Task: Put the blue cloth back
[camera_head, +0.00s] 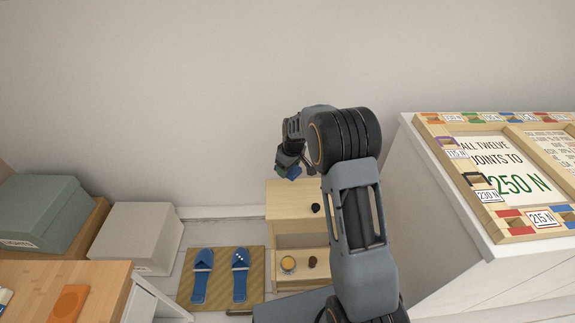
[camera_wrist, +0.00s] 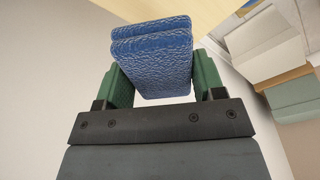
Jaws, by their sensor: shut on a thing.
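My gripper (camera_head: 288,172) is at the end of my raised arm, above the small wooden shelf unit. In the wrist view my gripper (camera_wrist: 160,95) has its green fingers on both sides of the folded blue cloth (camera_wrist: 155,60) and is shut on it. The blue cloth (camera_head: 293,172) shows only as a small patch at the fingers in the head view. It is held in the air, apart from the shelf top.
Blue slippers (camera_head: 202,272) lie on a mat (camera_head: 222,290).

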